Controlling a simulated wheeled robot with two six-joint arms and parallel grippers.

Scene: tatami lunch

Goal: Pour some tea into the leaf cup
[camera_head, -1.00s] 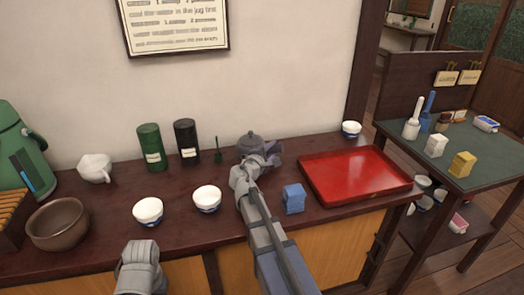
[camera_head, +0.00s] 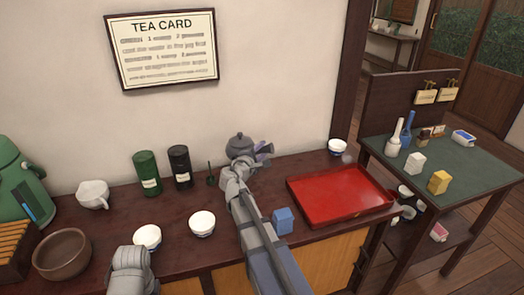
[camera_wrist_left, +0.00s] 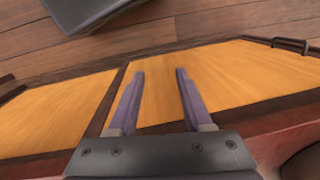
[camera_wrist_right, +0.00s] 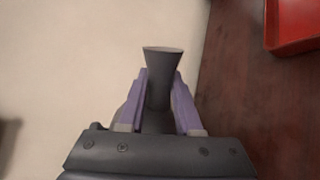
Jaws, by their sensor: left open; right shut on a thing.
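The dark grey teapot (camera_head: 239,146) is held above the back of the counter, near the wall. My right gripper (camera_head: 262,151) is shut on its flared side handle, which shows between the fingers in the right wrist view (camera_wrist_right: 163,65). White cups with blue bases stand on the counter: one at the left (camera_head: 147,236), one in the middle (camera_head: 202,223), one at the far right (camera_head: 338,147). I cannot tell which bears a leaf. My left gripper (camera_wrist_left: 160,75) is open and empty, facing the cabinet front in the left wrist view.
A red tray (camera_head: 340,195) and blue box (camera_head: 283,219) stand right of my right arm. A green canister (camera_head: 147,173), black canister (camera_head: 180,167), white pitcher (camera_head: 93,194), brown bowl (camera_head: 62,254) and green dispenser (camera_head: 20,185) stand left. A tea card (camera_head: 162,48) hangs above.

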